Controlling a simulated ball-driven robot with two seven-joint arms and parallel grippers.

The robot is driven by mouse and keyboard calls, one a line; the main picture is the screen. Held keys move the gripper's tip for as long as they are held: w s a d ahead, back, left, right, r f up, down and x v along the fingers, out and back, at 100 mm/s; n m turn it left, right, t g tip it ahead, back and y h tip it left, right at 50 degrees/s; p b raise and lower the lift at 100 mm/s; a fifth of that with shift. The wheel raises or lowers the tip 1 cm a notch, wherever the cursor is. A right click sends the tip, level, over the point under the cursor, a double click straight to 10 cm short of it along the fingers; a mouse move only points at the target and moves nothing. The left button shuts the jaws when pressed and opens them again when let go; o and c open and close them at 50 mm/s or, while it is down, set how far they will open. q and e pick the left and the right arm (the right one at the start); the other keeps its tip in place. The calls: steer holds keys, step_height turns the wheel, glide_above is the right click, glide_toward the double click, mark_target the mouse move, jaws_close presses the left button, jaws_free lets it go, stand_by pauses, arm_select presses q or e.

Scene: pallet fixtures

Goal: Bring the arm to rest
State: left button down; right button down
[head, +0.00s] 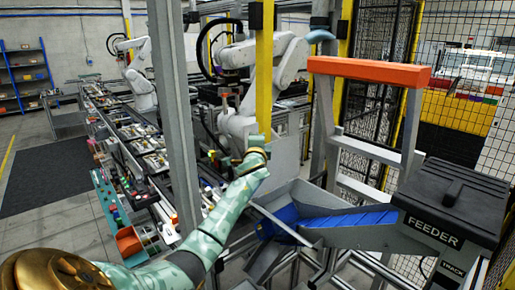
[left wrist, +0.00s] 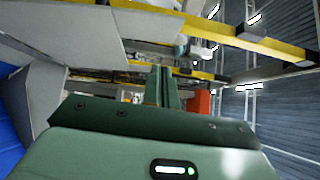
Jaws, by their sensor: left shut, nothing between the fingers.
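My left arm, mint green, reaches from the lower left of the head view up to the middle. My left gripper (head: 254,142) is at its end, raised in front of a yellow post (head: 264,70). In the left wrist view the two green fingers of the gripper (left wrist: 162,87) stand close together, shut, with nothing between them. The gripper seems to touch nothing, though its distance to the post is hard to tell. My right gripper is in neither view.
A feeder (head: 450,205) with a blue chute (head: 335,218) stands at the right, below an orange-topped frame (head: 368,73). A grey post (head: 174,110) rises left of my gripper. White robot arms (head: 285,62) and a conveyor line with parts stand behind. Wire fencing (head: 465,60) closes the right.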

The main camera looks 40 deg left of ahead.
arm_select(q)
steer(key=v, duration=0.6)
steer(key=shift+d+r, duration=0.2)
steer(key=shift+r, duration=0.15)
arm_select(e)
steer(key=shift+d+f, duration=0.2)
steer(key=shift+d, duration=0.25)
arm_select(q)
steer(key=shift+w+d, duration=0.1)
steer(key=shift+w, duration=0.05)
